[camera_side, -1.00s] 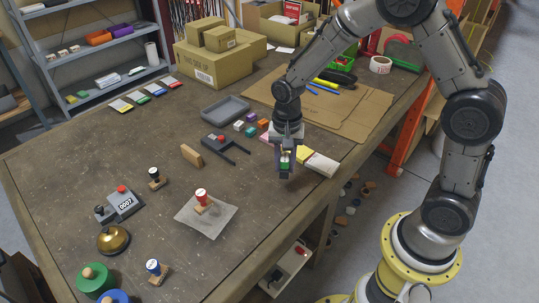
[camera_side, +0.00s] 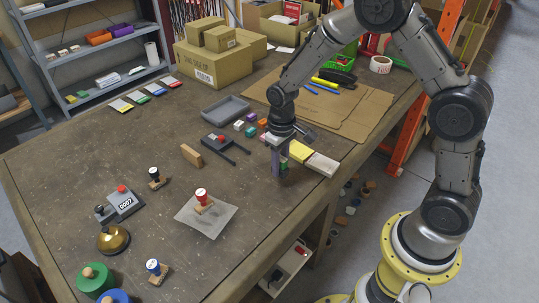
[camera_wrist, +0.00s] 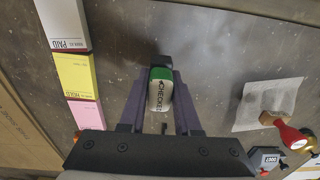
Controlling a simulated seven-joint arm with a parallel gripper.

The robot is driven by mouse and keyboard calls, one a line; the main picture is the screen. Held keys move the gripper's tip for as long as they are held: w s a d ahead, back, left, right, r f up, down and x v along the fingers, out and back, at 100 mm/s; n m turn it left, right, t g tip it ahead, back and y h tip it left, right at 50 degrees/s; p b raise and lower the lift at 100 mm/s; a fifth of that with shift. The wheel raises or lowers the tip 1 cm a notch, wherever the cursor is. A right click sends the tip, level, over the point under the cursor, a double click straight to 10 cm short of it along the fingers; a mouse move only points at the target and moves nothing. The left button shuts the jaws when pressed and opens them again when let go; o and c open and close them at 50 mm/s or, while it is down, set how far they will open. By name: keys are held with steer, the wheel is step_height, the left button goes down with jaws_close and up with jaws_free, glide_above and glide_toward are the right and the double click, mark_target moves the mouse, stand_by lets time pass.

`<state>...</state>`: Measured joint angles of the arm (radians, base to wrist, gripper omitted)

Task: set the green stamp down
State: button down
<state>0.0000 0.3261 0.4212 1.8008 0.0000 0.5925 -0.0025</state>
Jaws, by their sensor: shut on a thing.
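My gripper (camera_side: 279,168) points straight down near the table's right edge, left of the ink-pad boxes. It is shut on the green stamp (camera_wrist: 161,88), whose green top and pale face with dark lettering show between the two fingers in the wrist view. In the side view only a small green part of the stamp (camera_side: 284,163) shows behind a finger. The stamp's lower end is hidden, so I cannot tell whether it touches the table.
White, yellow and pink boxes (camera_wrist: 76,75) lie beside my gripper. A red-topped stamp (camera_side: 202,196) is on a paper sheet (camera_side: 219,220). The table between gripper and paper is bare.

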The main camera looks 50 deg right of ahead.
stand_by(0.3)
steer(key=s+a+r, duration=0.8)
steer(key=s, duration=0.1)
glide_above(238, 201)
steer(key=s, duration=0.1)
step_height(238, 201, down, 8)
steer(key=shift+d+f, duration=0.1)
steer(key=shift+f, duration=0.1)
steer(key=shift+w+f, duration=0.45)
steer(key=shift+f, duration=1.55)
steer(key=shift+f, duration=0.15)
